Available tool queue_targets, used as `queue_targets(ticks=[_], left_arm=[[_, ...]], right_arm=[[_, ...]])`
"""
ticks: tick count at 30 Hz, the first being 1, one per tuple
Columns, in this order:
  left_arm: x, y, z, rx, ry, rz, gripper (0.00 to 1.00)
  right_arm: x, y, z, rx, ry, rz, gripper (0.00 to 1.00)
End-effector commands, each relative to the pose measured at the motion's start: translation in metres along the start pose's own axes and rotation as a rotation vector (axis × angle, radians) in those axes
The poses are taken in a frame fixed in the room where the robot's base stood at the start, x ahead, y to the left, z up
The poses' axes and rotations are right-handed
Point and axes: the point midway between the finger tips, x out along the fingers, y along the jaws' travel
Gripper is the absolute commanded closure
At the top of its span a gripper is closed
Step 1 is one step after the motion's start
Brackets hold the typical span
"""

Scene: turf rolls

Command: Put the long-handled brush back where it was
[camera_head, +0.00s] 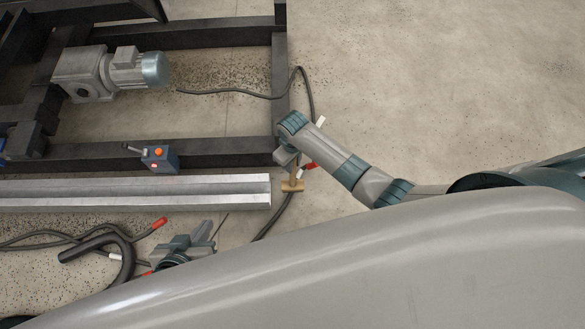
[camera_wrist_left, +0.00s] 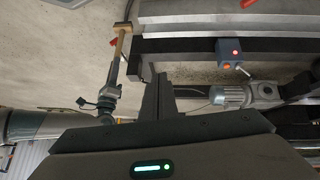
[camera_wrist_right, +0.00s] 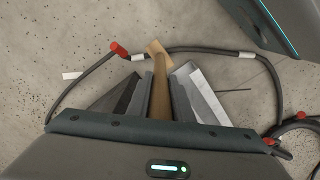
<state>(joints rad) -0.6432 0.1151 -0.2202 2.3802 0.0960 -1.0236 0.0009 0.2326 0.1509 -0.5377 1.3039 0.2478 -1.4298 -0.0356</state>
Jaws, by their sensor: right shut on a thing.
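The long-handled brush shows its wooden head (camera_head: 292,186) below my right gripper in the head view. My right gripper (camera_head: 290,158) is shut on its handle, near the end of the metal beam. In the right wrist view the wooden handle (camera_wrist_right: 161,98) runs between the two fingers, with the head (camera_wrist_right: 158,53) beyond the tips. The left wrist view shows the brush (camera_wrist_left: 119,50) from the side, at upper left. My left gripper (camera_head: 205,231) is low and left in the head view, apart from the brush. Its fingers (camera_wrist_left: 159,80) appear together and empty.
A long metal beam (camera_head: 150,192) lies left of the brush. A dark steel frame (camera_head: 215,150) carries a motor (camera_head: 110,72) and a blue control box (camera_head: 160,158). Cables (camera_head: 240,92) and a dark hose (camera_head: 110,240) lie on the floor. Open floor (camera_head: 430,80) is at right.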

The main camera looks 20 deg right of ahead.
Motion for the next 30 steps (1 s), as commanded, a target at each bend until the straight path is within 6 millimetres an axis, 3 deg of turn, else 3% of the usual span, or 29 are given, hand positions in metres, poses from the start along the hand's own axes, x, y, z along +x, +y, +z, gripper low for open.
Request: queue_targets(ticks=[17,21,30], left_arm=[[0.003,0.005,-0.006,-0.002,0.045,0.013,1.0],[0.006,0.012,-0.018,0.003,0.121,0.03,1.0],[0.004,0.019,-0.047,0.021,0.27,0.039,1.0]], right_arm=[[0.011,0.004,-0.007,0.0,0.0,-0.001,1.0],[0.028,0.004,-0.006,0.0,-0.002,-0.001,1.0],[0.044,0.004,-0.007,0.0,0.001,0.0,1.0]])
